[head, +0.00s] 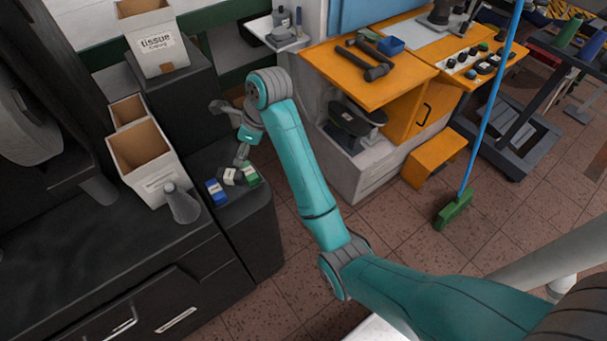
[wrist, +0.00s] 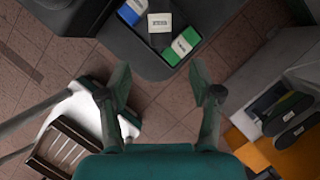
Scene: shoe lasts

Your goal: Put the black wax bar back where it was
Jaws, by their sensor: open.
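The black wax bar (head: 229,176), with a white label, lies on the dark counter end (head: 252,222) between a blue bar (head: 215,192) and a green bar (head: 249,174). In the wrist view the black bar (wrist: 160,24) is at the top, between the blue bar (wrist: 132,11) and the green bar (wrist: 181,46). My gripper (head: 242,152) is by the bars in the head view. In the wrist view my gripper (wrist: 160,78) is open, with nothing between its fingers, and the bars lie beyond its fingertips.
A grey bottle (head: 182,205) and an open cardboard-lined box (head: 142,160) stand left of the bars. A tissue box (head: 158,52) is behind. An orange workbench (head: 367,82) stands to the right, with a green broom (head: 455,211) on the floor.

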